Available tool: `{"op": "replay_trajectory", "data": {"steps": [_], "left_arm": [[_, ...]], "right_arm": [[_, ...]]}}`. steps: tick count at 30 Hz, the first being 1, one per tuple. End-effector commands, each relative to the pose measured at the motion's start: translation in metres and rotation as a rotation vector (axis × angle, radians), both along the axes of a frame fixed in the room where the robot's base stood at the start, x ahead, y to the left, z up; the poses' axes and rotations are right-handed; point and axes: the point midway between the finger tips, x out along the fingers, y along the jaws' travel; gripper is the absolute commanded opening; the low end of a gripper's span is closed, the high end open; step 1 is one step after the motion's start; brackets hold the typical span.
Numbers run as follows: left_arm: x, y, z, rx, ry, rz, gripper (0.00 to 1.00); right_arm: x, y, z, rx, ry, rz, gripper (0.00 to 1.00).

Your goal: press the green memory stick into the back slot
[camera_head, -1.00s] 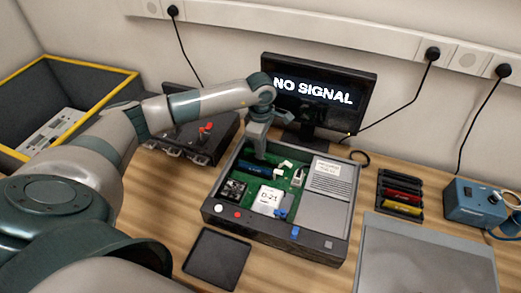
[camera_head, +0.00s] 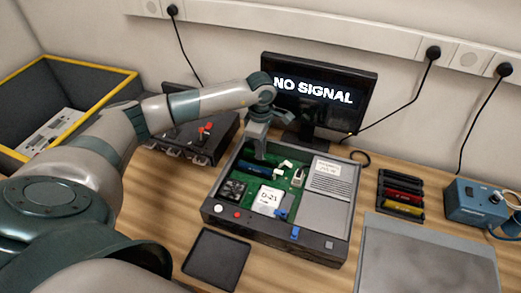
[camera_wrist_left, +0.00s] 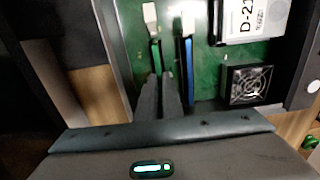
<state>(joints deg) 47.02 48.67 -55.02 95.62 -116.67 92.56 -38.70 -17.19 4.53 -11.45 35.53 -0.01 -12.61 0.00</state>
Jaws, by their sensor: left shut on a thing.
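The green memory stick (camera_wrist_left: 157,58) stands on edge over the green circuit board in the left wrist view, beside the blue memory stick (camera_wrist_left: 188,62). My left gripper (camera_wrist_left: 160,82) is shut on the green stick near its end. In the head view my left gripper (camera_head: 259,155) reaches down into the open case (camera_head: 274,241) at the back of the board, behind the blue stick (camera_head: 253,169). The green stick is mostly hidden there. I cannot tell how deep it sits in the back slot. A white latch (camera_wrist_left: 150,14) shows at its far end. My right gripper is out of view.
A fan (camera_wrist_left: 248,85) and a D-21 block (camera_head: 268,199) sit on the board. The monitor (camera_head: 318,92) behind reads NO SIGNAL. A rack (camera_head: 382,207) holds red and yellow sticks at right. An empty black tray (camera_head: 216,259) lies in front of the case.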

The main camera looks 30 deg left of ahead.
Motion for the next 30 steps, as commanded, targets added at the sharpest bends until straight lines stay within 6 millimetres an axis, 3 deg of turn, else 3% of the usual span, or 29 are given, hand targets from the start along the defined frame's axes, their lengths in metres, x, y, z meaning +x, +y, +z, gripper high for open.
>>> {"op": "replay_trajectory", "data": {"steps": [29,30], "left_arm": [[-0.0004,-0.0002,-0.0092,0.0,0.001,0.0,0.0],[-0.0003,-0.0001,-0.0092,0.0,0.001,0.0,0.09]], "right_arm": [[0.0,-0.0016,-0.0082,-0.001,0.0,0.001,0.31],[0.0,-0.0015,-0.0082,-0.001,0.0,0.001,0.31]]}}
